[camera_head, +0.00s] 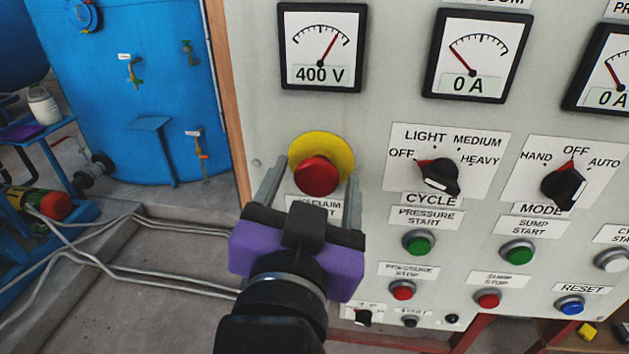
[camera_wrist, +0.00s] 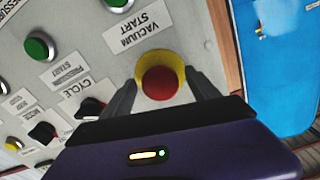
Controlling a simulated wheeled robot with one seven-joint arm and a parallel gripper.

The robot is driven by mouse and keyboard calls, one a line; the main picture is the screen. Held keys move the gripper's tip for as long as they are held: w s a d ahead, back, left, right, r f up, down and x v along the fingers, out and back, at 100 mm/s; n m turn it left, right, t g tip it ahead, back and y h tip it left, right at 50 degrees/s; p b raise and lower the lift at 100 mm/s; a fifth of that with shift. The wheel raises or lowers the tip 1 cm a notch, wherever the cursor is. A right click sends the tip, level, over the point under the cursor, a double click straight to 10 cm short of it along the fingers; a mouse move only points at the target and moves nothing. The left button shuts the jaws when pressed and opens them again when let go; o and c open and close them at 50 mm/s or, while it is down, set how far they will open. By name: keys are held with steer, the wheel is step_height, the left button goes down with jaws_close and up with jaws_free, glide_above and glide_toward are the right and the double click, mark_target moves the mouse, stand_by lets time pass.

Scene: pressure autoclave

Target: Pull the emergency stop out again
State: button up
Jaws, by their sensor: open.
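The emergency stop is a red mushroom button (camera_head: 316,176) on a round yellow backing plate (camera_head: 333,144), on the grey control panel. It also shows in the wrist view as a red button (camera_wrist: 160,84) in front of its yellow plate (camera_wrist: 149,59). My gripper (camera_head: 310,178) is open, with one finger on each side of the red button. In the wrist view the fingers stand left and right of the button, with a gap at least on the left. I cannot tell whether either finger touches it. My gripper partly hides the label below the button.
The cycle knob (camera_head: 440,177) and mode knob (camera_head: 563,186) are to the right. The green pressure start button (camera_head: 418,243) and red pressure stop button (camera_head: 402,291) are close to my gripper's right. A blue tank (camera_head: 130,90) stands left of the panel, with cables (camera_head: 150,275) on the floor.

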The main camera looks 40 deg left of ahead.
steer(key=b+v, duration=0.1)
steer(key=v, duration=0.6)
steer(key=shift+s+d, duration=0.2)
steer(key=shift+s, duration=0.15)
stand_by(0.4)
